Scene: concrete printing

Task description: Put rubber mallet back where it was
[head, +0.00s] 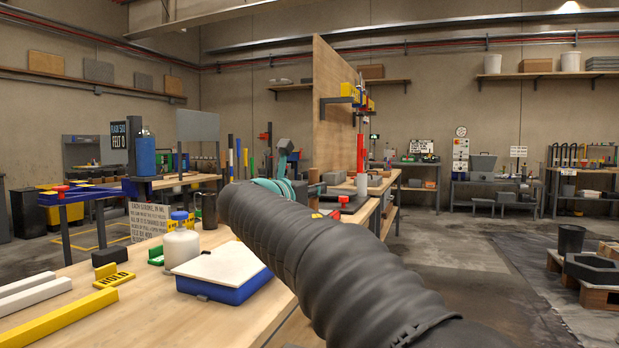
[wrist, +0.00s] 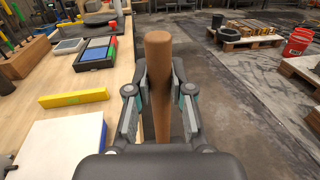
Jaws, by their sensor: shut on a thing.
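In the wrist view my gripper (wrist: 160,80) is shut on a brown wooden handle (wrist: 159,58), which I take to be the rubber mallet's. The handle stands up between the two fingers, its rounded end pointing away from my wrist. The mallet's head cannot be made out in the wrist view. In the head view my arm covers most of the gripper and the mallet. My gripper is above the right edge of the wooden workbench (head: 120,305), partly over the floor.
A yellow bar (wrist: 73,97) and brown block (wrist: 22,63) lie left of my gripper. Pallets stand on the floor at right.

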